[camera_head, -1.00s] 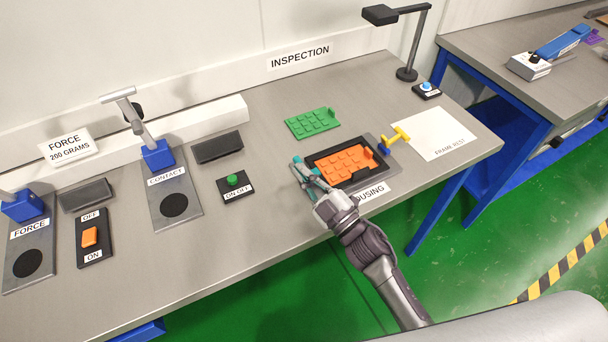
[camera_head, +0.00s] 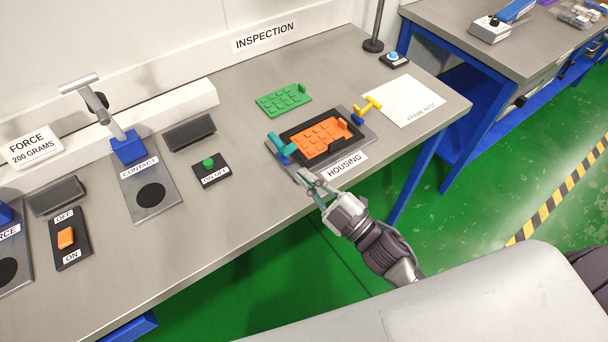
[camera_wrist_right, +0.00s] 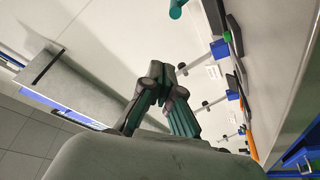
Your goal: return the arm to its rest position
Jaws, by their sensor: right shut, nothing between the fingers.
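My left gripper is not in view.
The bench (camera_head: 230,230) has a green studded plate (camera_head: 284,99), a white FRAME REST sheet (camera_head: 404,101), a green ON/OFF button (camera_head: 209,163), a CONTACT stand (camera_head: 128,148) and an orange switch (camera_head: 66,237). My grey body fills the lower right. Green floor is open beyond the bench edge.

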